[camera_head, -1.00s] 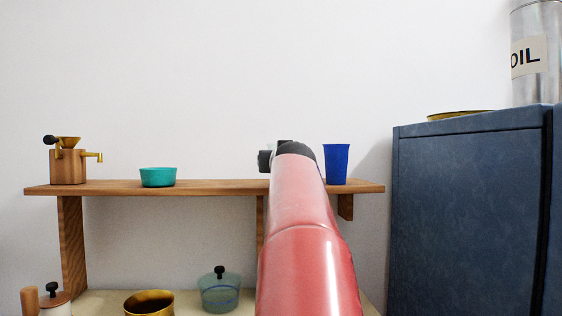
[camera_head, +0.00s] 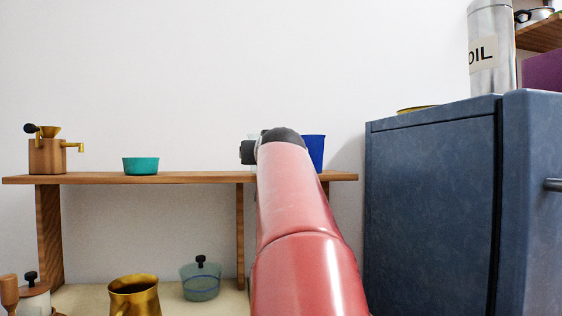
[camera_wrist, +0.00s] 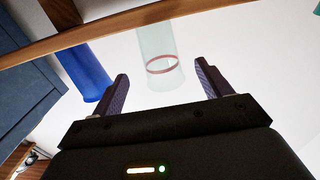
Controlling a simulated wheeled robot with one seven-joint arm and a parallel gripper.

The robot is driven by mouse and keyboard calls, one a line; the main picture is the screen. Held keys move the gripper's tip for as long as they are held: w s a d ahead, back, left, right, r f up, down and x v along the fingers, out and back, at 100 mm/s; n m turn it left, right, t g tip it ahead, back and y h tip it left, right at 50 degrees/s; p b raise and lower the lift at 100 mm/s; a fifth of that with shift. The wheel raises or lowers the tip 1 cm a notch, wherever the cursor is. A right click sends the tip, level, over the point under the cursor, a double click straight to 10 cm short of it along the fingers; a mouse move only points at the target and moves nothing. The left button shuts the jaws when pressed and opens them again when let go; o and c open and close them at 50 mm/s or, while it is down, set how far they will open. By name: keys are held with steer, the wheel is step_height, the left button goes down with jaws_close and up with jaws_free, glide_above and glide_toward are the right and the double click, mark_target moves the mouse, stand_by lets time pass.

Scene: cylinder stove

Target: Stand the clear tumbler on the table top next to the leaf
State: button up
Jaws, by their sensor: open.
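In the wrist view, the clear tumbler (camera_wrist: 158,50), pale greenish with a red ring, shows ahead of my gripper (camera_wrist: 163,75). My gripper is open, with one finger to each side of the tumbler in the picture and the fingertips near its end. I cannot tell whether the tumbler is between them in depth. It appears beside the wooden shelf edge (camera_wrist: 112,30). In the head view my arm hides nearly all of the tumbler and the fingers. I see no leaf and cannot make out the table top.
A blue cup (camera_wrist: 86,70) is close beside the tumbler; the head view shows it on the shelf (camera_head: 200,178). A brass pot (camera_head: 135,293) and lidded glass pot (camera_head: 201,281) are below. A blue cabinet (camera_head: 432,200) is right.

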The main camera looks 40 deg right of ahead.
steer(key=p+x, duration=0.1)
steer(key=x, duration=0.1)
steer(key=p+x, duration=0.1)
steer(key=x, duration=0.2)
steer(key=p+x, duration=0.2)
steer(key=x, duration=0.1)
steer(key=shift+f, duration=0.4)
steer(key=c, duration=1.1)
steer(key=shift+c, duration=0.2)
steer(key=shift+r, duration=0.1)
step_height(320, 180, up, 10)
steer(key=p, duration=0.1)
steer(key=shift+s+a, duration=0.1)
